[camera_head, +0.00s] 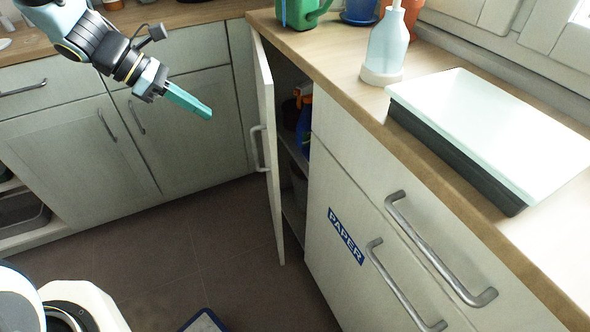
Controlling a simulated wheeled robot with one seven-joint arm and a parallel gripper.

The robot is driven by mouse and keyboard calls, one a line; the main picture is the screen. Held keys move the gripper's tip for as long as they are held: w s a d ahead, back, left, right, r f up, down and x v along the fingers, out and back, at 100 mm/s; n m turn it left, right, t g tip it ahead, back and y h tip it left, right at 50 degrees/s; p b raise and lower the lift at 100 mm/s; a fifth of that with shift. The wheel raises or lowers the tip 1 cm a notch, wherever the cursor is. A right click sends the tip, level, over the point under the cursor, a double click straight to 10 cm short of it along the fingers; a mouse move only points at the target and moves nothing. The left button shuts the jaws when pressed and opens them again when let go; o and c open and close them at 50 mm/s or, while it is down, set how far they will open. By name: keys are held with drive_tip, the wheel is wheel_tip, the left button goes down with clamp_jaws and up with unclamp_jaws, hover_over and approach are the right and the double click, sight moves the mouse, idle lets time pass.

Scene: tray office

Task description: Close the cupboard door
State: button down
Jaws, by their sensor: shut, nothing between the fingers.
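The cupboard door (267,150) is a tall, narrow white panel that stands open under the corner of the right-hand counter. Its grey bar handle (257,148) is on the side facing left. The open cupboard (292,150) shows shelves with a blue and orange item (303,122) inside; the rest of its inside is dark or hidden by the door. My gripper (208,114) has teal fingers that are shut and empty. It is in the air to the left of the door, apart from it, pointing right and down.
A white-topped tray (490,125), a pale bottle (388,45) and a green can (300,12) stand on the right counter (340,60). Drawers with grey handles and a PAPER label (346,236) are below. Closed cupboards (80,150) line the back left. The brown floor (200,250) is mostly clear.

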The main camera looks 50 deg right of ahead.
sight(254, 130)
drive_tip(key=shift+s+d+f, duration=1.1)
drive_tip(key=shift+d, duration=0.25)
drive_tip(key=shift+s+d+f, duration=1.15)
drive_tip(key=shift+d, duration=0.2)
drive_tip(key=shift+s+d+f, duration=1.1)
drive_tip(key=shift+d, duration=0.25)
